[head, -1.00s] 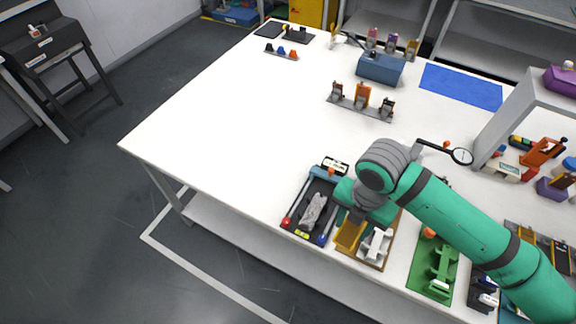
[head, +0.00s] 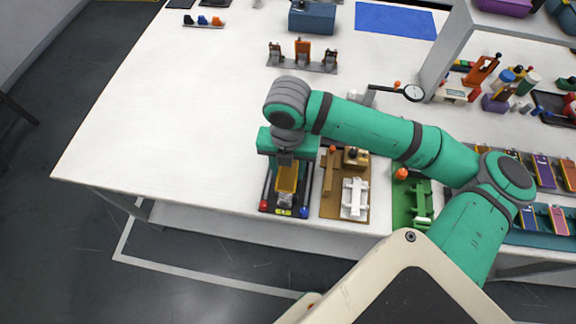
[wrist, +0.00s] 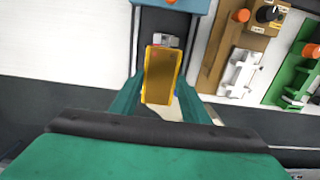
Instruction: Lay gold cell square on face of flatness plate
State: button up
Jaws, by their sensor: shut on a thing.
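The gold cell (head: 288,177) is held in my gripper (head: 286,163), over the dark station with blue-trimmed sides that looks like the flatness plate (head: 266,196). In the wrist view the cell (wrist: 160,75) hangs between the two green fingers of my gripper (wrist: 158,98), its long side running along the station. The plate's dark bed (wrist: 150,22) shows above it. A grey thing lies on the plate, mostly hidden behind the cell. The cell looks a little above the plate; I cannot tell whether it touches.
A brown board (head: 328,208) with a white cradle (head: 354,197) stands close on the right, then a green station (head: 402,205). A dial gauge (head: 413,93) stands behind. A rack with clips (head: 303,55) is further back. The table to the left is clear.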

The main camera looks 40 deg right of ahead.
aim_at(288, 180)
jog(key=shift+w+f, duration=0.1)
jog(key=shift+f, duration=2.95)
jog(key=shift+w+f, duration=0.2)
jog(key=shift+f, duration=0.1)
jog(key=shift+s+d+f, duration=0.1)
jog(key=shift+s+d, duration=0.05)
jog(key=shift+s, duration=0.05)
jog(key=o, duration=1.1)
jog(key=shift+r, duration=3.55)
